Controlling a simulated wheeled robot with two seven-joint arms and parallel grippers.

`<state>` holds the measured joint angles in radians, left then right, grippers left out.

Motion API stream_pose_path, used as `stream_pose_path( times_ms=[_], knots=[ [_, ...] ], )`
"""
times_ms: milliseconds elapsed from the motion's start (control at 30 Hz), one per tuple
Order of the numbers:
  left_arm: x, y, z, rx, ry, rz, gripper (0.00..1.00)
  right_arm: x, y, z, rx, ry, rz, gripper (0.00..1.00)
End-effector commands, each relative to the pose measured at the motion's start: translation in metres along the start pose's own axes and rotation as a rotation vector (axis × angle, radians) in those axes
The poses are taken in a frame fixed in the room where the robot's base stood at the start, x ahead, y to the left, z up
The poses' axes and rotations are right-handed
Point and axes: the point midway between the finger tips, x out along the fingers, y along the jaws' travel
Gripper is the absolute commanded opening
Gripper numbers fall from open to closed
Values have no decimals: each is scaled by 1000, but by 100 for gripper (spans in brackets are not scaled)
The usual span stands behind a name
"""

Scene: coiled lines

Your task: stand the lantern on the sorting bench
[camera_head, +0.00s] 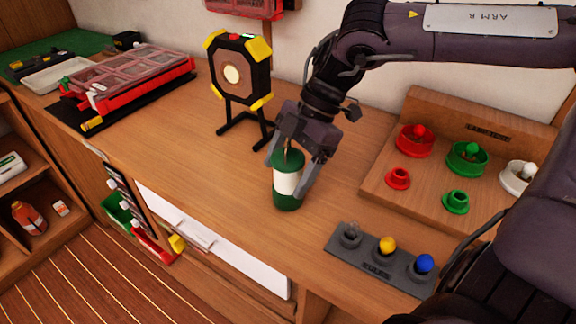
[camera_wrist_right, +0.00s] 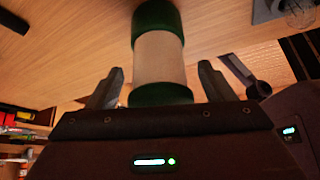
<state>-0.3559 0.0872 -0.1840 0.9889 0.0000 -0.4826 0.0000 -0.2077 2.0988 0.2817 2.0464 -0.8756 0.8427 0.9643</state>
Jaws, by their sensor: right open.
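The lantern (camera_head: 287,186), a cylinder with a pale middle band and dark green ends, is upright on the wooden sorting bench (camera_head: 200,150), near its front edge. Its base appears to touch the bench top. My right gripper (camera_head: 289,176) comes down from above with its fingers on either side of the lantern's upper part. In the right wrist view the lantern (camera_wrist_right: 160,58) lies between the two open fingers (camera_wrist_right: 161,82), with a gap visible at each side. My left gripper is in neither view.
A black stand with yellow corners and a round pale target (camera_head: 231,74) is behind the lantern. A grey rack with coloured balls (camera_head: 376,262) is to the right, before a wooden board with coloured cups (camera_head: 425,185). A red compartment case (camera_head: 130,80) lies far left. Bench left of the lantern is clear.

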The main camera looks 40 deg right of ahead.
Motion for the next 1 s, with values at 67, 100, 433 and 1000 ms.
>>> stream_pose_path(
  times_ms=[67,100,433,1000],
  knots=[
    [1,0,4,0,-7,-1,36,-11,1,-1,-1,-2,4,75],
    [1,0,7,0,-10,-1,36,-18,2,-1,-1,-2,6,75],
    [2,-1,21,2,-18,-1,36,-89,1,-1,0,-2,5,75],
    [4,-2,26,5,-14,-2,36,-120,0,0,-1,0,1,75]
  ],
)
